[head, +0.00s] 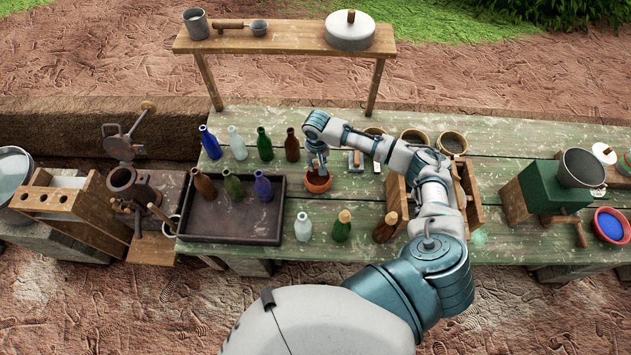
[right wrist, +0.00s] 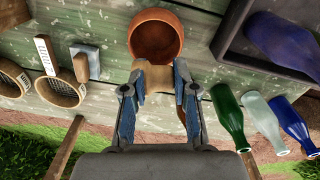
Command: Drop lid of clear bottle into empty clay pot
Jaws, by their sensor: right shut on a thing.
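My right gripper (head: 317,163) is shut on a tan, cork-like lid (right wrist: 157,78), which shows between its fingers (right wrist: 157,90) in the right wrist view. The small reddish clay pot (head: 318,183) stands on the green table right beside the fingertips. In the right wrist view the clay pot (right wrist: 155,38) looks empty, and the lid is by its near rim. Whether lid and rim touch I cannot tell. A clear bottle (head: 303,228) stands uncapped at the table's front edge. Another clear bottle (head: 237,143) stands in the back row. My left gripper is out of view.
A dark tray (head: 225,230) with several bottles lies left of the pot. A green bottle (head: 342,226) and a brown bottle (head: 385,229) with corks stand at the front. A wooden crate (head: 462,195) and several round containers (head: 452,143) are to the right.

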